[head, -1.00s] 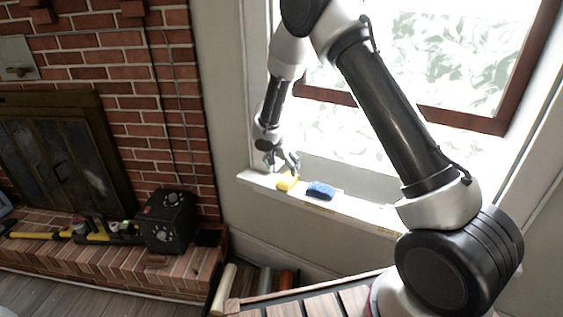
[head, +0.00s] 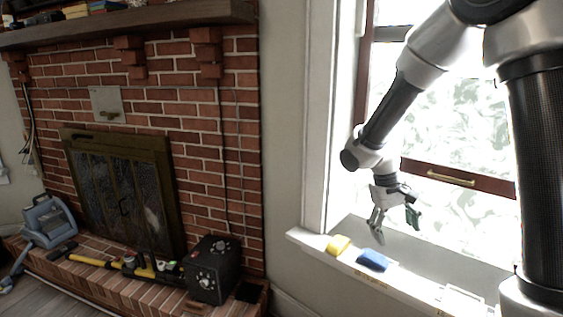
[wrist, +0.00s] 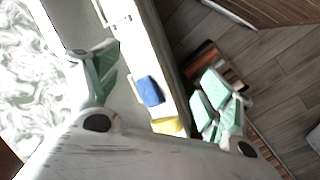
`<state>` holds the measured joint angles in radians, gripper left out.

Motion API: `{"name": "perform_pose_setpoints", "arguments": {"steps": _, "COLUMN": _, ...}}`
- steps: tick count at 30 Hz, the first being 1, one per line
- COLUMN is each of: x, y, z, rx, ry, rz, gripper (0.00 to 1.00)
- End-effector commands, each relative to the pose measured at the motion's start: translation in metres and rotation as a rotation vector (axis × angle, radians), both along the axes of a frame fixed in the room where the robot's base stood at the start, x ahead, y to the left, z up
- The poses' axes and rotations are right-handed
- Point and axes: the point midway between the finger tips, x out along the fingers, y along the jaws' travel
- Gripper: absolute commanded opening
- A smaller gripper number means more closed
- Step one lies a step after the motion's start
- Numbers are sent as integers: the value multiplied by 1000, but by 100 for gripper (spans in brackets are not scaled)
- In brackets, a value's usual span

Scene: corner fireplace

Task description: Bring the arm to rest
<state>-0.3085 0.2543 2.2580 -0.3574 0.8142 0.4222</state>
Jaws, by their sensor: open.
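My gripper (head: 394,226) is open and empty, held above the window sill in the head view. Its two fingers with green pads (wrist: 165,95) are spread wide apart in the wrist view. A yellow sponge-like block (head: 338,245) and a blue one (head: 372,260) lie side by side on the white window sill (head: 418,290) below the gripper. The wrist view also shows the blue block and the yellow block between the fingers, with a gap below the gripper. My arm reaches in from the upper right.
The window (head: 455,120) is close behind my gripper. At left stand a brick fireplace (head: 185,100), a black box (head: 213,270), yellow-and-black tools (head: 150,271) and a blue-grey case (head: 48,222) on the hearth. Open floor shows in the wrist view.

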Motion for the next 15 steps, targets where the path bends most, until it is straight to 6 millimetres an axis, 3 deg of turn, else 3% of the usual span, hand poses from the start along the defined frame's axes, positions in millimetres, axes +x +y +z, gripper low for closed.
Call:
{"name": "perform_pose_setpoints", "arguments": {"steps": 1, "x": -21, "y": -9, "z": 21, "rx": 33, "ry": 1, "rz": 12, "gripper": 81}}
{"name": "perform_pose_setpoints", "arguments": {"steps": 6, "x": -93, "y": -30, "z": 73, "rx": 157, "ry": -18, "rz": 53, "gripper": 81}}
{"name": "perform_pose_setpoints", "arguments": {"steps": 12, "x": -163, "y": -43, "z": 113, "rx": 278, "ry": -158, "rz": 3, "gripper": 81}}
{"name": "perform_pose_setpoints", "arguments": {"steps": 15, "x": -184, "y": -48, "z": 128, "rx": 312, "ry": -261, "rz": -46, "gripper": 81}}
